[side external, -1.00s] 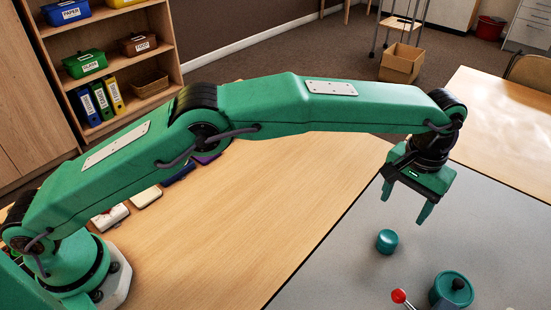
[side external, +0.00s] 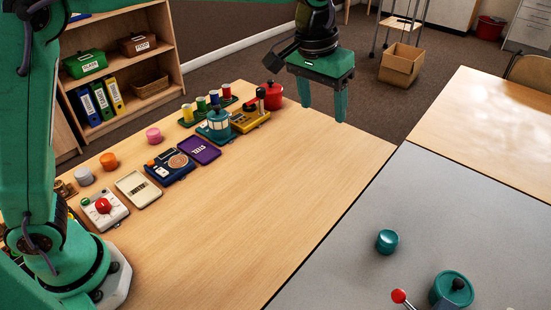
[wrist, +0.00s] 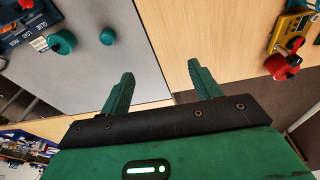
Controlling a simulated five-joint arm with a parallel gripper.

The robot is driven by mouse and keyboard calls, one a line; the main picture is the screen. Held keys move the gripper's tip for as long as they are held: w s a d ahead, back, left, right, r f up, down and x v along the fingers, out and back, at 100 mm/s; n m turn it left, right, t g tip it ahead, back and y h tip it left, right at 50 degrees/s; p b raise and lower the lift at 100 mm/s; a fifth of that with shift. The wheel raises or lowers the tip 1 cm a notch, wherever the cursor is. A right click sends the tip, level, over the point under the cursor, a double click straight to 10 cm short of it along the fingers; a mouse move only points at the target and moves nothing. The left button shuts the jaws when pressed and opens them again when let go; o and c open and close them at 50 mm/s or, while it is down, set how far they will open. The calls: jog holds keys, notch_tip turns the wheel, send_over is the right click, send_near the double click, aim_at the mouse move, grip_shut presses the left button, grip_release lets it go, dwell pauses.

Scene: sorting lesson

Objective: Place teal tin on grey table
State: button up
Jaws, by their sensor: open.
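The teal tin (side external: 387,242), a small round can, stands upright on the bare grey table (side external: 440,215). It also shows at the top of the wrist view (wrist: 107,36). My gripper (side external: 325,112) is open and empty, raised high and well away from the tin, towards the far end of the wooden table. In the wrist view its two fingers (wrist: 157,83) are apart with nothing between them.
A larger teal pot with a black knob (side external: 452,291) and a red-knobbed lever (side external: 399,296) are near the tin. Coloured devices, a red pot (side external: 271,96) and small cups line the far-left side of the wooden table (side external: 250,210). Its middle is clear.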

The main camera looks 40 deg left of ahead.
jog(key=s+a+r+t, duration=0.2)
jog(key=s+a+r, duration=0.1)
jog(key=s+a, duration=1.05)
jog(key=s+a+f+n+t+y, duration=0.1)
jog(key=s+a+f, duration=0.5)
jog(key=s+a, duration=0.2)
jog(key=s, duration=0.2)
jog(key=shift+s+a+t, duration=0.3)
jog(key=shift+a, duration=0.1)
